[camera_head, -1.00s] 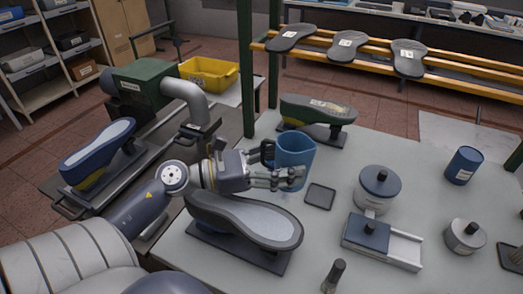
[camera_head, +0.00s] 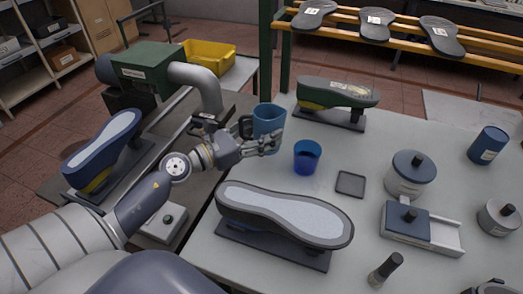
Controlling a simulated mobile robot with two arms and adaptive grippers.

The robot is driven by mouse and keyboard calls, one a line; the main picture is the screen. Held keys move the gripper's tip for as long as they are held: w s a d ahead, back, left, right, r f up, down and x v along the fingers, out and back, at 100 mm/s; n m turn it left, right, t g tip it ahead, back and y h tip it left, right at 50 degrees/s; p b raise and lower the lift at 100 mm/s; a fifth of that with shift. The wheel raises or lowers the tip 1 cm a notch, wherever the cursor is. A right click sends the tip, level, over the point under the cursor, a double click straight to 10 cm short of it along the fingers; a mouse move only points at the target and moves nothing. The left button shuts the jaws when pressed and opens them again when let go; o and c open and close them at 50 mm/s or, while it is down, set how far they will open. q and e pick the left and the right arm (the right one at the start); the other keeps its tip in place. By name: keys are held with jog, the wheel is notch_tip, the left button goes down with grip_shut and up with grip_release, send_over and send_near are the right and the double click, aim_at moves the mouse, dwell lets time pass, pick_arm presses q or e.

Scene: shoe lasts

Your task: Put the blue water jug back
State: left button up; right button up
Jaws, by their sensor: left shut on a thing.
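My left gripper (camera_head: 266,144) is shut on the blue water jug (camera_head: 270,119), with its fingers against the jug's lower body. The jug is upright, with its dark handle on the left, towards my wrist. It is near the left edge of the pale table (camera_head: 320,222). I cannot tell whether its base touches the table. A smaller blue cup (camera_head: 307,157) stands upright on the table just right of the jug, apart from it. A dark square mat (camera_head: 351,184) lies bare to the right of the cup. My right gripper cannot be made out.
A grey-topped shoe last (camera_head: 285,215) lies in front of the cup, and a green one (camera_head: 337,94) stands behind it. A lidded grey pot (camera_head: 408,177) and a blue-lidded box (camera_head: 407,222) stand at right. A green machine (camera_head: 146,68) is at left.

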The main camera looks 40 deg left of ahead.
pick_arm(q)
jog(key=shift+f, duration=0.85)
notch_tip(320, 180, down, 2)
jog(key=shift+a+f+b, duration=0.1)
jog(key=shift+f+b, duration=0.1)
jog(key=shift+b, duration=0.45)
jog(key=shift+f, duration=0.55)
jog(key=o, duration=1.1)
jog(key=shift+o, duration=0.3)
pick_arm(e)
jog(key=shift+a+f, duration=0.25)
jog(key=shift+f, duration=0.75)
